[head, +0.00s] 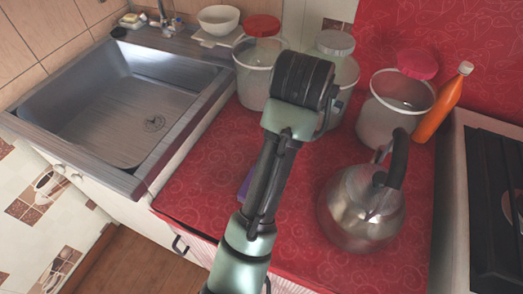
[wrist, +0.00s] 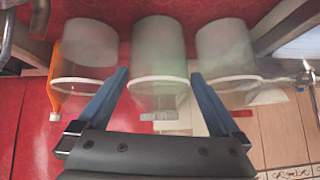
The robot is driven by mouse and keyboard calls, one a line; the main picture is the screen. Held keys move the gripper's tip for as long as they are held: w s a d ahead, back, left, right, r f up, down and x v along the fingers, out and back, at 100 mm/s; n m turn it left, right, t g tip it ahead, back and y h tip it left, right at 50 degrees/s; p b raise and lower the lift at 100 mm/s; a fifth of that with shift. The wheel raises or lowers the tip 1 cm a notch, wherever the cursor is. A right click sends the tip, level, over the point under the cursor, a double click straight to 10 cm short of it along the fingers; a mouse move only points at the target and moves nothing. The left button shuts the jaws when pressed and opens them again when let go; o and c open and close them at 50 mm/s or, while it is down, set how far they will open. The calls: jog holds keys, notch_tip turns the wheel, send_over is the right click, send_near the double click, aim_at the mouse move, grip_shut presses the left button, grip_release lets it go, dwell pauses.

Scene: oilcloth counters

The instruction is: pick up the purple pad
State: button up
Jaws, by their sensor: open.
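The purple pad (head: 245,187) lies on the red counter in the head view. Only a small sliver of it shows at the left side of my arm, and the arm hides the rest. I cannot make out the pad in the wrist view. My gripper (wrist: 160,74) shows in the wrist view with its two blue fingers spread apart and nothing between them that it holds. In the head view my arm reaches over the counter toward the jars, and the fingers are hidden behind the arm's end.
Three clear jars, the left (head: 255,75), middle (head: 346,78) and right (head: 388,115), stand at the back. An orange bottle (head: 437,108) is beside the right one. A steel kettle (head: 358,212) stands right of my arm. The sink (head: 130,110) is left, the stove (head: 497,200) right.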

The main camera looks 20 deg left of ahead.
jog(key=s+a+f+g+p, duration=0.2)
jog(key=s+a+g+p, duration=0.15)
jog(key=s, duration=0.25)
jog(key=s+a+f+g+p, duration=0.2)
jog(key=s+a+g+p, duration=0.1)
jog(key=s+g+p, duration=0.25)
jog(key=shift+n, duration=0.4)
jog(key=f, duration=0.4)
jog(key=f+b, duration=0.1)
jog(key=f, duration=0.2)
jog(key=shift+s+a, duration=0.15)
jog(key=shift+s, duration=0.2)
jog(key=shift+s+f, duration=0.1)
jog(key=shift+f, duration=2.7)
jog(key=c, duration=1.3)
notch_tip(320, 180, up, 10)
jog(key=shift+r+p, duration=0.1)
jog(key=shift+p, duration=0.2)
jog(key=shift+c, duration=0.2)
